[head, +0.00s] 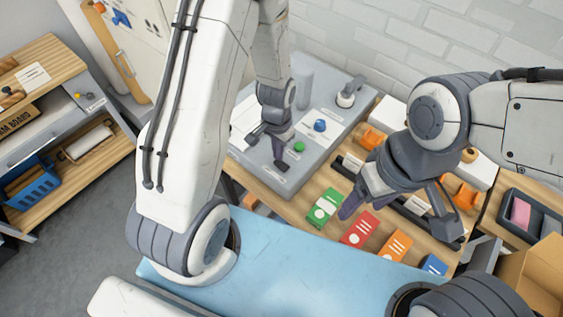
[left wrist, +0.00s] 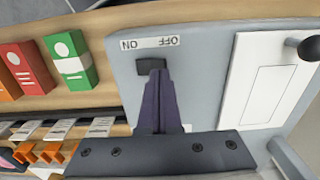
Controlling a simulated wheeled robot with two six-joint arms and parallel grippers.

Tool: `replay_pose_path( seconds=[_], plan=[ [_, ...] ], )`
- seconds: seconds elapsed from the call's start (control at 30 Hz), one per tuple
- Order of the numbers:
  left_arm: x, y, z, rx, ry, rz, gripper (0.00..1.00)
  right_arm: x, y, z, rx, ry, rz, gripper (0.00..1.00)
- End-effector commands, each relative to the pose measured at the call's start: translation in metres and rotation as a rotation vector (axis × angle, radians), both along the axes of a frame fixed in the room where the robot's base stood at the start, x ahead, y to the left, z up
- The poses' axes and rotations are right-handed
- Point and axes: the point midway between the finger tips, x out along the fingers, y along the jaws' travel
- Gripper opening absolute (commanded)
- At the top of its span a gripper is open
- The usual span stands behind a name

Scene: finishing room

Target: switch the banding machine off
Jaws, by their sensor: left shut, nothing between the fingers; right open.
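The banding machine's grey panel (head: 262,172) stands at the back of the bench and also fills much of the left wrist view (left wrist: 205,80). A dark switch (left wrist: 150,66) sits by a white ON/OFF label (left wrist: 150,43), which reads upside down there. My left gripper (head: 280,163) is shut and empty, pointing down at the panel. In the left wrist view its fingertips (left wrist: 154,76) overlap the switch; I cannot tell whether they touch it. The switch's position is unclear. My right gripper (head: 402,222) is open and empty over the bench's front part.
The panel also carries a green button (head: 299,147), a blue knob (head: 320,125) and a grey lever (head: 348,95). Green (head: 324,208), red (head: 359,229) and orange (head: 394,246) boxes line the bench front. A cardboard box (head: 535,275) stands at right. Grey floor (head: 75,225) is clear at left.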

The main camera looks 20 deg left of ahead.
Motion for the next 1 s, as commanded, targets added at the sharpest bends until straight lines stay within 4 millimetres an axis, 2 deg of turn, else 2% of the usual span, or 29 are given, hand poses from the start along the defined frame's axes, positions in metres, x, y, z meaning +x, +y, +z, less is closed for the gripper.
replay_pose_path(
  seconds=[1.0],
  plan=[
    [0.0001, 0.0000, -0.0093, 0.000, 0.000, 0.000, 0.00, 0.0000, 0.0000, -0.0073, 0.000, 0.000, 0.000, 0.69]
  ],
)
